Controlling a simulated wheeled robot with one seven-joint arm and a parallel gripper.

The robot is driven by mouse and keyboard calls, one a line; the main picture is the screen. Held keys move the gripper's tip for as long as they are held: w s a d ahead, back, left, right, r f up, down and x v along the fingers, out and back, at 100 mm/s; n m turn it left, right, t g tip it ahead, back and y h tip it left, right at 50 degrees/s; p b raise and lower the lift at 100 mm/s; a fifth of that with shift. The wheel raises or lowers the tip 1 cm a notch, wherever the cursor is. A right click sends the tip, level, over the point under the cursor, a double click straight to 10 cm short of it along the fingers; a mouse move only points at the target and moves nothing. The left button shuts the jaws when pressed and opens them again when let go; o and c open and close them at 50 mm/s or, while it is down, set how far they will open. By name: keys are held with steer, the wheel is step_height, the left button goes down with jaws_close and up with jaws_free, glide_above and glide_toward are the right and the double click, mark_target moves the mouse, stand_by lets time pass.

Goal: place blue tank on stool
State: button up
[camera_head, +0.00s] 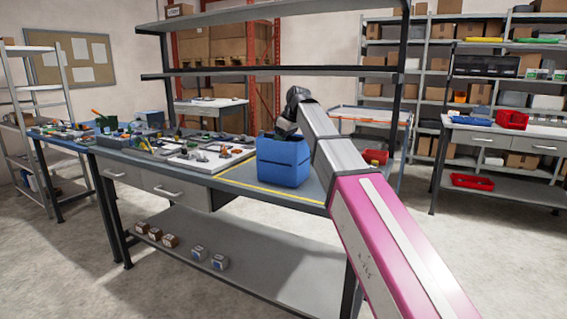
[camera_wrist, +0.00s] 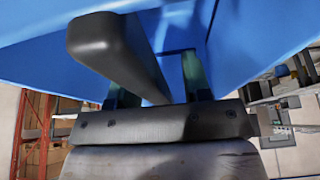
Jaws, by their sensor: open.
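The blue tank (camera_head: 284,163) stands upright on the workbench (camera_head: 232,178), on its right part inside a yellow outline. My gripper (camera_head: 286,127) is at the top of the tank, and its fingertips are mostly hidden in the head view. In the wrist view my gripper (camera_wrist: 158,88) has its two fingers apart, close to the tank's blue surfaces (camera_wrist: 45,60). A dark rounded bar (camera_wrist: 100,42) runs between the fingers; I cannot tell if it is the tank's handle. No stool shows in either view.
Trays and small parts (camera_head: 210,155) cover the bench to the left of the tank. A grey shelf (camera_head: 275,72) spans above the bench. A red bin (camera_head: 375,157) lies to the right, beyond my arm. The floor in front (camera_head: 60,270) is clear.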

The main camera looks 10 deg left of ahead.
steer(key=shift+f, duration=0.2)
steer(key=shift+c, duration=0.3)
jaws_close()
